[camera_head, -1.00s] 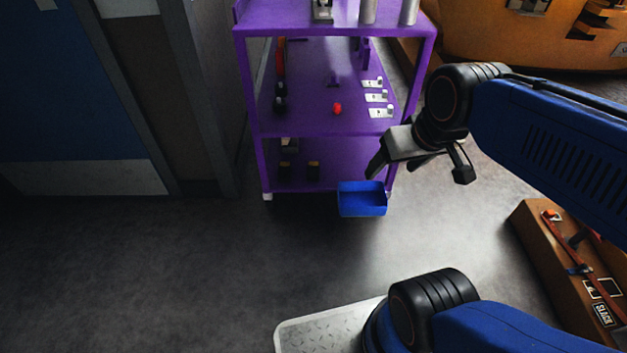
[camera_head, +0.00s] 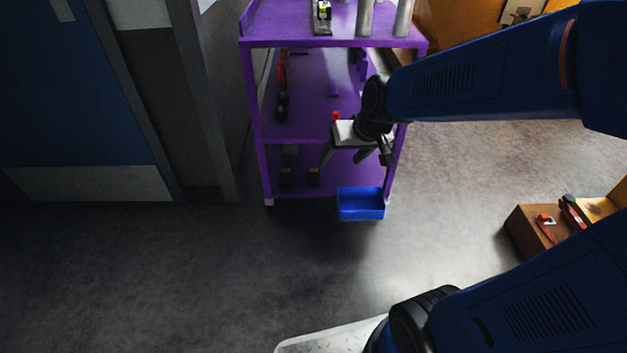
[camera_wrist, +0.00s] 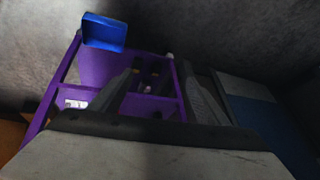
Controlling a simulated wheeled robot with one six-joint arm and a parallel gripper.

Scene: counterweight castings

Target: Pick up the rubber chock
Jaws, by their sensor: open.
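Two small dark blocks with yellow marks, which look like rubber chocks, sit side by side on the bottom shelf of the purple rack: a left one (camera_head: 286,178) and a right one (camera_head: 313,177). A greyish item (camera_head: 290,152) lies behind them, too small to make out. My gripper (camera_head: 344,160) is open and empty, in front of the rack at about bottom-shelf height in the picture, to the right of the blocks and apart from them. In the wrist view, small dark-and-yellow shapes show between my fingers (camera_wrist: 162,76), beyond the tips.
The purple rack (camera_head: 330,44) has a middle shelf with a red item (camera_head: 336,116) and dark items (camera_head: 281,107). A blue bin (camera_head: 361,204) hangs at its lower front right. A brown box (camera_head: 528,232) stands at right. The floor in front is clear.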

